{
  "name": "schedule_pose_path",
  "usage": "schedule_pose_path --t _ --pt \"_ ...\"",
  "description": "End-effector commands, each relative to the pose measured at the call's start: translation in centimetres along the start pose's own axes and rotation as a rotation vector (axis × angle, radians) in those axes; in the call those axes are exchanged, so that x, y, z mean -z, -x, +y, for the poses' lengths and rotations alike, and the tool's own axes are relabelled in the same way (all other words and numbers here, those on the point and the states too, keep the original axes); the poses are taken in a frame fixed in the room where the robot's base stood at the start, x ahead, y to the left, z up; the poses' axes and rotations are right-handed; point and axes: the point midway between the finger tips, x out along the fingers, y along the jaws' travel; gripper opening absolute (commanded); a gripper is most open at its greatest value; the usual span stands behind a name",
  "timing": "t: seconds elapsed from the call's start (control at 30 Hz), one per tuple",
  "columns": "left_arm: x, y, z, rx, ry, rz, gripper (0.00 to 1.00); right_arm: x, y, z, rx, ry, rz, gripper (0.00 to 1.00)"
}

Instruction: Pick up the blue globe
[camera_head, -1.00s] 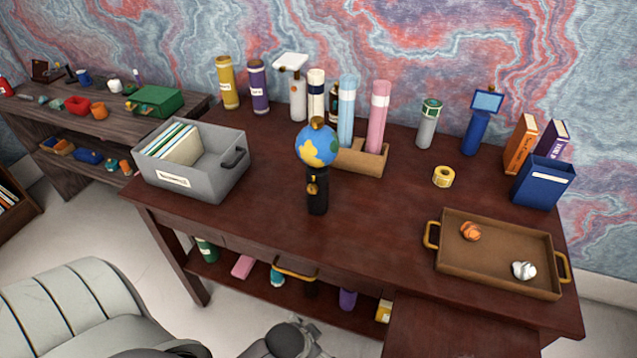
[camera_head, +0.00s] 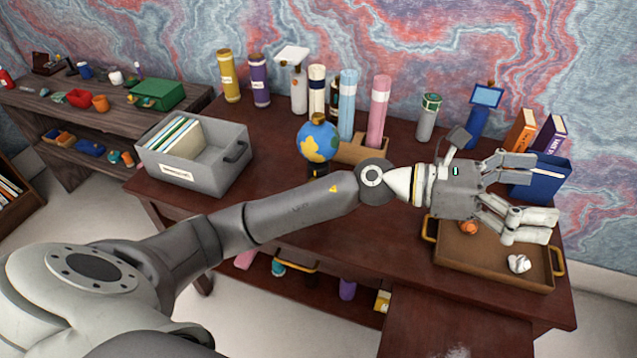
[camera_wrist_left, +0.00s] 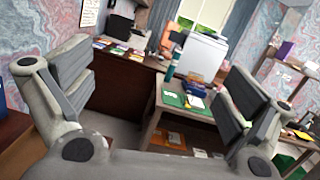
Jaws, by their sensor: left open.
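The blue globe (camera_head: 318,142) has yellow and green land patches and a gold top. It stands upright on a black base on the dark red-brown desk, near the middle in the head view. My left gripper (camera_head: 535,190) is open and empty, well to the right of the globe, above the brown tray (camera_head: 450,258). The left wrist view shows its open fingers (camera_wrist_left: 150,95) with nothing between them, and no globe. My right gripper is not in view.
A grey bin (camera_head: 190,180) with papers stands left of the globe. Tall tubes, including a pink one (camera_head: 379,112), stand behind it by a brown holder. A blue box (camera_head: 545,180) and books stand at the right. A side table (camera_head: 60,110) is at the left.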

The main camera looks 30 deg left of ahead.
Motion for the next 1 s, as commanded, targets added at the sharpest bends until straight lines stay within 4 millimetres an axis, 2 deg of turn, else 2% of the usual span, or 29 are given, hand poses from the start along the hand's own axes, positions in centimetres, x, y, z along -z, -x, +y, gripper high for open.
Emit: schedule_pose_path --t 0.07,0.17,0.27,0.37,0.4,0.47,0.5,0.6,0.7,0.83,0.9,1.0 --pt "2.2 0.2 0.4 0.074 -0.198 0.176 1.00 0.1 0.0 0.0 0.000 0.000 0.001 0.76" --pt "5.3 1.8 1.9 0.164 -0.426 0.414 1.00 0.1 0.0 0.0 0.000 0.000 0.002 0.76" --pt "7.7 5.0 4.8 0.244 -0.625 0.667 1.00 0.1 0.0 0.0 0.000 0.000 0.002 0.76" --pt "8.8 9.6 8.7 0.312 -0.784 0.937 1.00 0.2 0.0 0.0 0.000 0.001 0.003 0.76" --pt "8.7 11.8 10.4 0.336 -0.835 1.048 1.00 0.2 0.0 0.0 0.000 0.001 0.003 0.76" --pt "8.0 15.4 12.9 0.367 -0.894 1.219 1.00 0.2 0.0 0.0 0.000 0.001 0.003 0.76" --pt "7.1 17.9 14.4 0.385 -0.922 1.333 1.00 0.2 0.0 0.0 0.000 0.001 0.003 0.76" --pt "4.0 24.3 17.5 0.420 -0.943 1.604 1.00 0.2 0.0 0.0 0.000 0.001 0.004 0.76" --pt "0.4 29.7 19.1 0.440 -0.913 1.823 1.00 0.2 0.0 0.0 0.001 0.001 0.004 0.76" --pt "-3.1 34.2 19.7 0.451 -0.851 2.002 1.00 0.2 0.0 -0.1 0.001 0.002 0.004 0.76" --pt "-4.1 35.5 19.7 0.453 -0.823 2.052 1.00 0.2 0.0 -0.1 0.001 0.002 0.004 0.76" --pt "-4.2 36.5 19.9 0.459 -0.806 2.079 1.00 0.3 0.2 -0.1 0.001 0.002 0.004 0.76"
